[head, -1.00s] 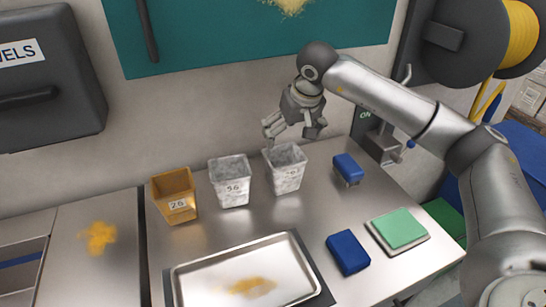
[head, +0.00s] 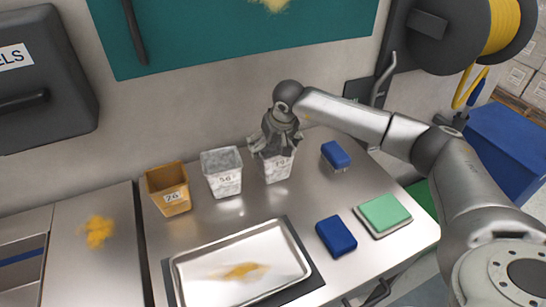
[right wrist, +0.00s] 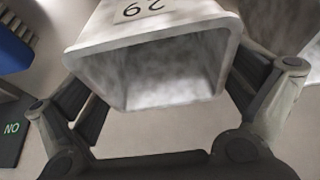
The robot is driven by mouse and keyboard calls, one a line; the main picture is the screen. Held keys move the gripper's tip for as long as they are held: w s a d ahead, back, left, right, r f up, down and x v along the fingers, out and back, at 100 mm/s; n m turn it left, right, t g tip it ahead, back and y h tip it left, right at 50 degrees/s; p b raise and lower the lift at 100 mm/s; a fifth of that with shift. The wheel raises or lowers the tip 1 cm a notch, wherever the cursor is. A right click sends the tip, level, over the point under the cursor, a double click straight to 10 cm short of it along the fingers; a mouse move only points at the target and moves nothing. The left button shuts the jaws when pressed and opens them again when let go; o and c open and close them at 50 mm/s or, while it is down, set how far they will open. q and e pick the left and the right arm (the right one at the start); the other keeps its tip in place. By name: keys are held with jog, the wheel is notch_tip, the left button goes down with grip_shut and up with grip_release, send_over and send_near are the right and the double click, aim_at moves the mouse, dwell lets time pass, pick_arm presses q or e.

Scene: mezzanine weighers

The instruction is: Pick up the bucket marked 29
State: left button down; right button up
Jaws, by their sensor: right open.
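The bucket marked 29 (head: 278,169) is a grey-white mottled square bucket, the rightmost of three on the steel counter. In the right wrist view the bucket (right wrist: 150,50) shows its open mouth and its label, with the number upside down. My right gripper (head: 274,145) is over the bucket's top from behind and above. In the right wrist view the open fingers stand on either side of the bucket, spread around its walls; I cannot tell whether they touch it. My left gripper is not in view.
A bucket marked 56 (head: 222,172) stands close to the left, and an orange bucket marked 26 (head: 168,190) farther left. A metal tray (head: 179,289) lies in front. Two blue blocks (head: 336,155) (head: 336,236) and a green-topped pad (head: 383,214) lie to the right.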

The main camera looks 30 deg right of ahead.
jog(key=shift+c, duration=0.4)
jog(key=shift+r, duration=0.1)
jog(key=c, duration=1.5)
jog(key=shift+o, duration=0.2)
